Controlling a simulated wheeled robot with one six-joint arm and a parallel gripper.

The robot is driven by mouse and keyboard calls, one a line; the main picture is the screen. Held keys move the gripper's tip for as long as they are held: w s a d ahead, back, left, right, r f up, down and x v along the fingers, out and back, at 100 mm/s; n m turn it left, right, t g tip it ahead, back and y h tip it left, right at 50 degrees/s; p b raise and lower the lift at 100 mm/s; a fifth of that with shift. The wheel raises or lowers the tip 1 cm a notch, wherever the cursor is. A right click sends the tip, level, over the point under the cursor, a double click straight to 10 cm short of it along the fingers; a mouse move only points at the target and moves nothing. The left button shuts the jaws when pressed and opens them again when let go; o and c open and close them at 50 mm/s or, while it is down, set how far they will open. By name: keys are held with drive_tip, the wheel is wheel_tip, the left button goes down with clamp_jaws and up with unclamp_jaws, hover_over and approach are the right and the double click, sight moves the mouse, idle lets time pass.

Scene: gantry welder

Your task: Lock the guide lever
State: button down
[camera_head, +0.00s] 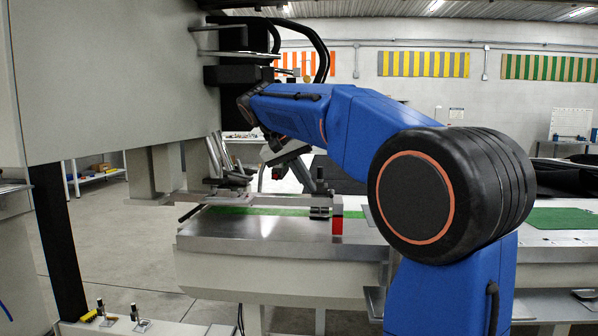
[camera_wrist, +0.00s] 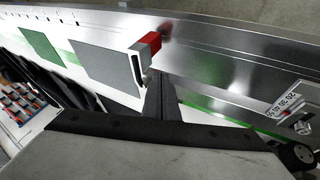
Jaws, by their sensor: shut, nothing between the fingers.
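A flat metal arm (camera_head: 262,190) lies over the steel worktable (camera_head: 275,225) in the head view. At its right end stands a grey bracket with a red block (camera_head: 337,226). The red block (camera_wrist: 150,43) also shows in the wrist view, on a pale plate. I cannot tell for sure which part is the guide lever. My gripper's dark fingers (camera_wrist: 158,88) are together and empty, just below the bracket in the picture; whether they touch it is unclear. In the head view the fingers are hard to make out beside the bracket.
A grey machine body (camera_head: 110,75) stands at the left. A small scale with numbers (camera_wrist: 285,106) sits on a metal fitting at the right of the wrist view. Green mats (camera_head: 565,218) lie on the tables. The steel surface in front of the bracket is clear.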

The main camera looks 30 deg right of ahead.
sight(331, 193)
drive_tip(key=shift+s+d+f, duration=0.15)
drive_tip(key=shift+s+d, duration=0.95)
drive_tip(key=shift+d, duration=0.3)
drive_tip(key=s+n+t, duration=0.1)
drive_tip(key=d+n+t, duration=0.1)
drive_tip(key=n, duration=0.1)
drive_tip(key=shift+s+d, duration=0.2)
drive_tip(key=shift+s, duration=0.2)
drive_tip(key=d+n+t+y, duration=0.1)
drive_tip(key=n, duration=0.1)
drive_tip(key=s+d+n+t, duration=0.1)
drive_tip(key=n, duration=0.1)
drive_tip(key=shift+s+d+n+y, duration=0.2)
drive_tip(key=shift+n+y, duration=0.1)
drive_tip(key=shift+y, duration=0.1)
drive_tip(key=d+n+t+y, duration=0.2)
drive_tip(key=d+n+y, duration=0.1)
drive_tip(key=d+n, duration=0.3)
drive_tip(key=shift+w, duration=0.35)
drive_tip(key=shift+d, duration=0.2)
